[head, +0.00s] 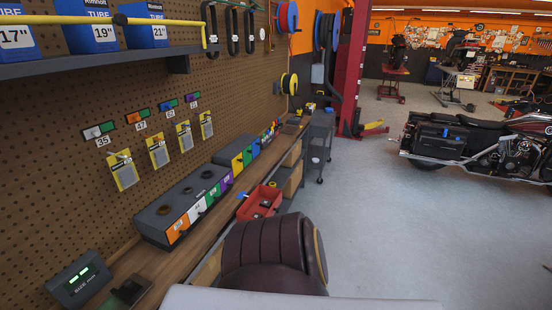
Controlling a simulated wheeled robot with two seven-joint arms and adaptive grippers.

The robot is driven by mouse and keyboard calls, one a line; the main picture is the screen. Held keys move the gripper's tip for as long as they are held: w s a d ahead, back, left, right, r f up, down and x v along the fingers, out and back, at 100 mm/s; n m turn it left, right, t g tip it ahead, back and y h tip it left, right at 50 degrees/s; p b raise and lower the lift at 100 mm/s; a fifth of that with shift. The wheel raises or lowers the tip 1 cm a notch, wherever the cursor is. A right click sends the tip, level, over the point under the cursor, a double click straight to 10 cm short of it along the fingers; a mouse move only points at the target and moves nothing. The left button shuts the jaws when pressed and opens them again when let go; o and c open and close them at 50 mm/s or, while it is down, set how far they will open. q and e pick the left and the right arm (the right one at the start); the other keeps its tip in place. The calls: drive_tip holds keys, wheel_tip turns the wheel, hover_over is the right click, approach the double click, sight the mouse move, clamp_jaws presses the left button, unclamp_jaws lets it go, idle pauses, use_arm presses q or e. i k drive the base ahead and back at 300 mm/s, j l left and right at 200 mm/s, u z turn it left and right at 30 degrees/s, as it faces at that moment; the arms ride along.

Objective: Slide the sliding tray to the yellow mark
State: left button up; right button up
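A red open tray (274,194) sits at the right side of the wooden bench (204,241), with small dark round parts in it. It may be the sliding tray, but I cannot tell for sure. A small blue piece shows at its left edge. Several yellow things are in view, but I cannot make out which, if any, is the yellow mark. Neither of my grippers shows in the head view.
A grey box with coloured fronts (178,211) and a digital display unit (79,280) sit on the bench. A motorcycle (475,143) stands at the right. The floor between is clear.

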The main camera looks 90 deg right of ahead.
sight(251, 206)
drive_tip(key=z, duration=2.8)
